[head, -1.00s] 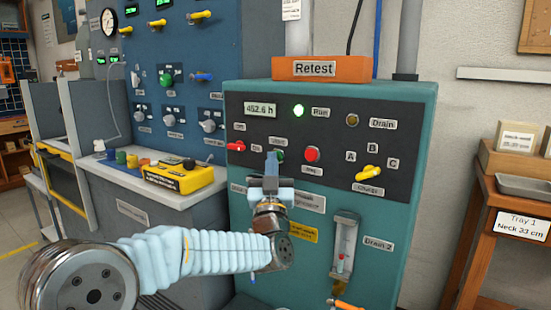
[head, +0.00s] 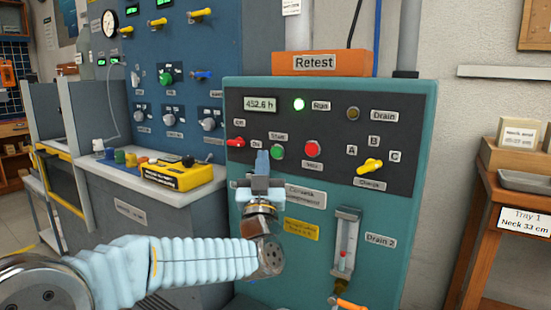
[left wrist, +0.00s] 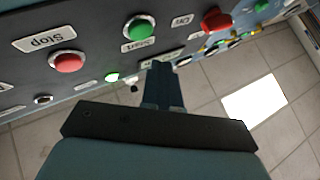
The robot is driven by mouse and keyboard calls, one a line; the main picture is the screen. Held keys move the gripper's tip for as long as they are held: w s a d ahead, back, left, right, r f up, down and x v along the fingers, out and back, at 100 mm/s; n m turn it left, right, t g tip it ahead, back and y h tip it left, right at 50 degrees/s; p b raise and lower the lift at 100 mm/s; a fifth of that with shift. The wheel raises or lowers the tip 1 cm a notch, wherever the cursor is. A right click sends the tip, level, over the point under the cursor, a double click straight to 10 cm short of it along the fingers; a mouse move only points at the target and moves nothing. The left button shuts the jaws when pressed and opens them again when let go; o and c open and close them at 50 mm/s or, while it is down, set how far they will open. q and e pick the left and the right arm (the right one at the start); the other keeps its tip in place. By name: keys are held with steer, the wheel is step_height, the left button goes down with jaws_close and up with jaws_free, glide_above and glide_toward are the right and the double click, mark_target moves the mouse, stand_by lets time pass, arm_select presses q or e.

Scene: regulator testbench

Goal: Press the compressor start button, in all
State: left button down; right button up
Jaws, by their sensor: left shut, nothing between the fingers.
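The green start button (head: 277,152) sits on the dark panel of the teal compressor cabinet (head: 257,235), under a "Start" label. It also shows in the left wrist view (left wrist: 139,28). The red stop button (head: 312,149) is to its right. My left gripper (head: 262,163) is shut and empty. In the head view its fingertips show just left of and below the green button. In the left wrist view the fingers (left wrist: 162,80) point toward the panel, with a visible gap between them and the button. My right gripper is not in view.
A red switch (head: 236,143) is left of the fingers. The green "Run" lamp (head: 299,105) is lit. A yellow selector (head: 369,166) is at right. A flow tube (head: 344,245) is below. A yellow box (head: 178,174) stands on the left bench.

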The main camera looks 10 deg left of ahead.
arm_select(q)
steer(key=s, duration=0.1)
steer(key=s+a+b, duration=0.1)
steer(key=s, duration=0.1)
stand_by(0.7)
